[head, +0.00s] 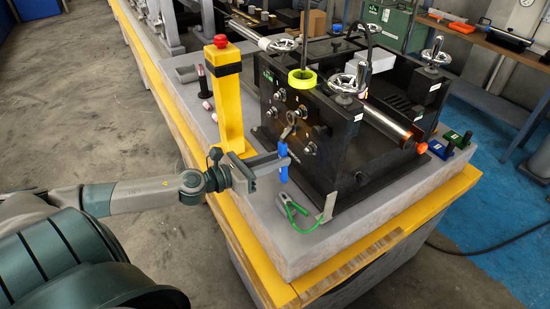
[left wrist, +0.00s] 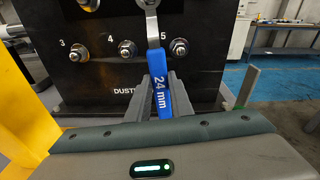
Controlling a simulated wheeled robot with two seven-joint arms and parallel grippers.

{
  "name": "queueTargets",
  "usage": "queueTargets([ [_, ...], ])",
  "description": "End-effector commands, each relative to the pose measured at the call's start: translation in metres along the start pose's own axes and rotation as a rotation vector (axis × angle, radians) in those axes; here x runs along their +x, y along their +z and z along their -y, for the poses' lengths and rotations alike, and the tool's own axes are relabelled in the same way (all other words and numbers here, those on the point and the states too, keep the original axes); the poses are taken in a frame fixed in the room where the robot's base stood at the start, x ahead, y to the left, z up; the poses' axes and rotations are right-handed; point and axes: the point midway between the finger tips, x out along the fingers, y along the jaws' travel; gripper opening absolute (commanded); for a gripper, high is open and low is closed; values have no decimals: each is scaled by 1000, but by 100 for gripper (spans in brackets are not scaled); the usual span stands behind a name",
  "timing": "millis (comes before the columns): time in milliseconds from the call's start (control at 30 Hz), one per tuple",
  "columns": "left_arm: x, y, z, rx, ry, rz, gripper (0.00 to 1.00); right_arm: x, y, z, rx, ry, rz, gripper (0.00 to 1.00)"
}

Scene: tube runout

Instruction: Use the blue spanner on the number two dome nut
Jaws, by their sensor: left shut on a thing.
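My left gripper (head: 284,163) is shut on the blue spanner (head: 283,171), whose handle reads 24 mm in the left wrist view (left wrist: 161,88). The spanner stands nearly upright, its steel shank pointing up along the black machine face (left wrist: 105,77). Its upper end meets a nut at the top edge of the left wrist view; whether the jaw encloses it is cut off. Nuts marked 3 (left wrist: 78,53), 4 (left wrist: 127,49) and 5 (left wrist: 180,47) form the row below. Another upper nut (left wrist: 88,4) sits to the left. No number two label is readable. My right gripper is not in view.
A yellow post with a red button (head: 221,42) stands left of the machine, close to my left arm. Blue (head: 441,147) and green (head: 460,138) blocks sit at the slab's right.

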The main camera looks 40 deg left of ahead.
Motion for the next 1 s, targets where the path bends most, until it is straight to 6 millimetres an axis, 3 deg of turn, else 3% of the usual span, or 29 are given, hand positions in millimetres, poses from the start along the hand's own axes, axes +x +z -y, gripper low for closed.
queueTargets([
  [767, -6, 0, -2, 2, -17, 1, 0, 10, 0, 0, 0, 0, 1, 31],
  [1000, -18, -4, -2, 1, -18, -1, 0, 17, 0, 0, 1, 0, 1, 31],
])
